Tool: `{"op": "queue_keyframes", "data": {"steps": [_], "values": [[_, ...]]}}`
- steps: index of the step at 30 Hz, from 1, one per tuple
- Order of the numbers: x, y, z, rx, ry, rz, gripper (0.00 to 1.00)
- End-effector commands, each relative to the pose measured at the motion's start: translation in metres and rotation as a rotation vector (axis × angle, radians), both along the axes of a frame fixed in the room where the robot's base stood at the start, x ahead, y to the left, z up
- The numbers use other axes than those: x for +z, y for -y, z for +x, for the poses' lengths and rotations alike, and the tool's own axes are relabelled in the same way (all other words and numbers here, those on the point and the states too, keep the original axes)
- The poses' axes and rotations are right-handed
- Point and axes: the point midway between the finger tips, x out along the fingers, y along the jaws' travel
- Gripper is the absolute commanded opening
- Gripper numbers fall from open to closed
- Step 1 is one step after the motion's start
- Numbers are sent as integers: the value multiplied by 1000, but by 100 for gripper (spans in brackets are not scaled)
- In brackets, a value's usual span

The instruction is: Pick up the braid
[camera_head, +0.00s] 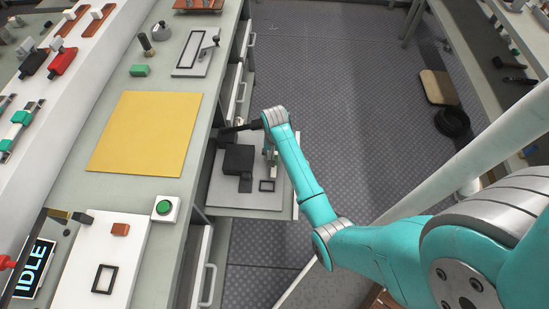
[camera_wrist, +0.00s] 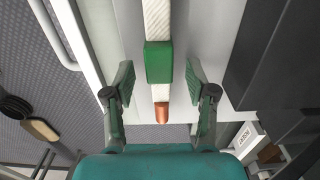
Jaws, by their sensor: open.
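The braid (camera_wrist: 158,22) is a long white woven strip in the wrist view. It runs down from the top edge, with a green block (camera_wrist: 159,62) around it and a copper-coloured tip (camera_wrist: 161,113) at its near end. My gripper (camera_wrist: 160,72) is open, with one green-padded finger on each side of the green block and a visible gap on both sides. In the head view my gripper (camera_head: 268,151) is over the pulled-out drawer (camera_head: 230,198); the braid is mostly hidden there by my arm.
A workbench with a yellow mat (camera_head: 146,132) and a green button (camera_head: 164,207) stands at left.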

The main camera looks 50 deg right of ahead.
Motion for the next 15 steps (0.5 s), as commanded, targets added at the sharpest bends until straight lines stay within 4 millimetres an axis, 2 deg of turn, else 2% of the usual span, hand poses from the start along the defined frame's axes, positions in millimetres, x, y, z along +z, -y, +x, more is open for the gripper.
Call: {"op": "queue_keyframes", "data": {"steps": [3,10,11,15], "values": [[-8,0,0,0,0,0,56],[-9,0,0,0,0,0,56],[-9,0,0,0,0,0,51],[-9,0,0,0,1,-1,16]]}}
